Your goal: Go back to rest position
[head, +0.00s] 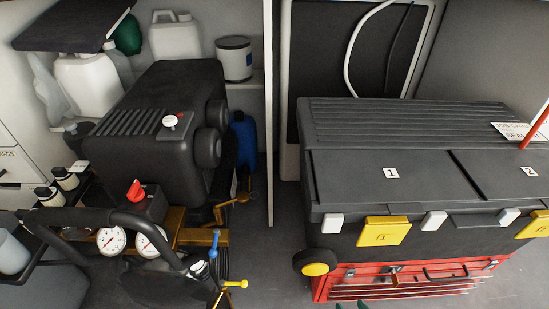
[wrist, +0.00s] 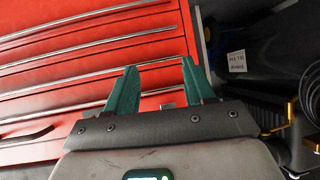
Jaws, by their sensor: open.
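My gripper (wrist: 158,80) shows in the wrist view with two green fingers spread apart and nothing between them. Behind the fingers is the front of a red drawer cabinet (wrist: 90,60) with long metal handles. I cannot tell whether the fingertips touch it. In the head view only small green tips of my gripper (head: 352,305) show at the bottom edge, in front of the red drawer cabinet (head: 345,277). The rest of my arm is hidden there.
A black compressor (head: 150,110) with gauges and hoses stands on the left. A narrow strip of grey floor (head: 283,230) lies between them.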

